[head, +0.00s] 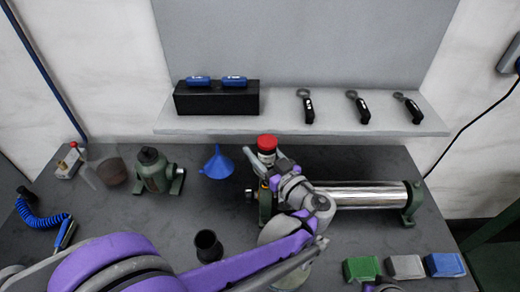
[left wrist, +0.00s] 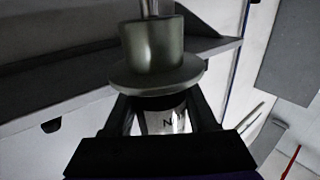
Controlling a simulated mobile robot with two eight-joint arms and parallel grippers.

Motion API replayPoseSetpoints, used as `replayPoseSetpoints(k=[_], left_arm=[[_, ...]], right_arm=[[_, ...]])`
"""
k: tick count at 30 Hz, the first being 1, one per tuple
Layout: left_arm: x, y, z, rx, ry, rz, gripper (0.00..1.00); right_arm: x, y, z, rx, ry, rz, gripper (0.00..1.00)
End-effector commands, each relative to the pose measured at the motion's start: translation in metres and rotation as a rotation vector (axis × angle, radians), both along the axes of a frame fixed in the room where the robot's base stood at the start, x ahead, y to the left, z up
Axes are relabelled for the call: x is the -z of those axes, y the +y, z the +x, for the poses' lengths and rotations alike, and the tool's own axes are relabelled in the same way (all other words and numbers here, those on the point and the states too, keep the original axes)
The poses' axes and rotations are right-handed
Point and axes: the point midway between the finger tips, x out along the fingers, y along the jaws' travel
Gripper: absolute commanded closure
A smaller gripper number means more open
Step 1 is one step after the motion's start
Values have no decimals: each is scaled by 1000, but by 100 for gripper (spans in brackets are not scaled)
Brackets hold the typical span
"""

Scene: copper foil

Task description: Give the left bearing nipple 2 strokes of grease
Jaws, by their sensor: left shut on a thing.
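My left gripper (head: 270,172) is over the left end of the chrome roller (head: 355,196). It is shut on a slim item with a red cap (head: 267,142) and a pale body, which stands up from the jaws. In the left wrist view, a white lettered surface (left wrist: 165,122) shows between the fingers, with a dark olive flanged cylinder (left wrist: 152,45) just beyond. The green left bearing (head: 265,206) is mostly hidden behind my arm and gripper. I cannot see its nipple or whether the held item touches it. The right bearing (head: 411,203) is clear. Any right gripper view is unclear.
A blue funnel (head: 217,163), green housing (head: 154,172) and black cup (head: 208,246) stand left of the roller. Green (head: 360,269), grey (head: 405,267) and blue (head: 445,265) blocks lie front right. The shelf (head: 290,121) holds a black box (head: 215,100) and three tagged items.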

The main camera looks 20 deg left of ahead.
Motion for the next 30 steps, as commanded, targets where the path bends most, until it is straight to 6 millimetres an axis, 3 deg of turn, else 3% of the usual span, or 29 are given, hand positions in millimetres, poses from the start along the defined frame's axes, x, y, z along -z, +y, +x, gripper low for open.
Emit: replayPoseSetpoints(k=[18, 30], left_arm=[[13, 0, 0, 0, 1, -1, 100], [8, 0, 0, 0, 1, -2, 100]], right_arm=[[9, 0, -3, 0, 7, 0, 50], [4, 0, -2, 0, 3, 0, 50]])
